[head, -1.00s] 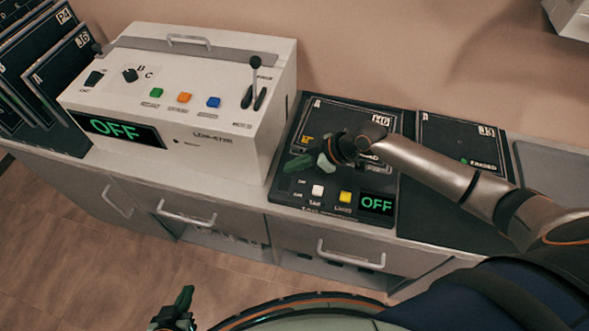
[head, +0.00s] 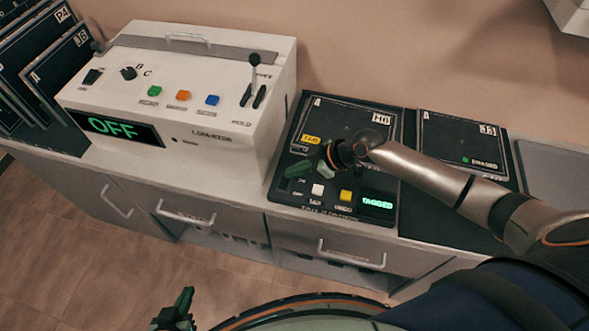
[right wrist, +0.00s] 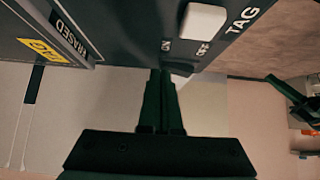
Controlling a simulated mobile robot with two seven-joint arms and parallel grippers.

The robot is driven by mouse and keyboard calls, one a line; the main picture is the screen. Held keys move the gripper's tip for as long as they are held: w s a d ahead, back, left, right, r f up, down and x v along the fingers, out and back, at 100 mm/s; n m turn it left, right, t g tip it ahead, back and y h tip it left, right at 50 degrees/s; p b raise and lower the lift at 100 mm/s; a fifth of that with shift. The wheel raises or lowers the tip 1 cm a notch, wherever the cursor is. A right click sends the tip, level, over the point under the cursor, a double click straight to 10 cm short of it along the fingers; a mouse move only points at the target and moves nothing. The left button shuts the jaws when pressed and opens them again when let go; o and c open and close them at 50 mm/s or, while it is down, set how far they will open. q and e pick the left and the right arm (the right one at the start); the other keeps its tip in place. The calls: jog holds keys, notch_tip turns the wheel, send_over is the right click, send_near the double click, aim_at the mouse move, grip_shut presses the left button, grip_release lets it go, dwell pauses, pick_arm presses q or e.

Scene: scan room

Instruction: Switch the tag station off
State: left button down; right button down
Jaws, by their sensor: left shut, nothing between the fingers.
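The tag station (head: 340,219) is a dark unit on the counter with a white TAG button (head: 318,190), a yellow button (head: 345,196) and a lit green display (head: 377,203) reading TAGGED. The white button also shows in the right wrist view (right wrist: 190,22), near ON and OFF lettering. My right gripper (head: 293,170) is over the station's left side; in the right wrist view its fingers (right wrist: 163,73) are together, with tips close to the ON lettering. My left gripper (head: 184,296) is shut and empty, low and away from the counter.
A white machine (head: 215,75) with an OFF display, coloured buttons and a lever stands left of the station. A dark plate (head: 350,118) lies at the station's back. Another plate (head: 462,148) lies to the right, and several stand upright at far left (head: 45,70).

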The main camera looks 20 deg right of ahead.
pick_arm(q)
jog(key=shift+r, duration=0.1)
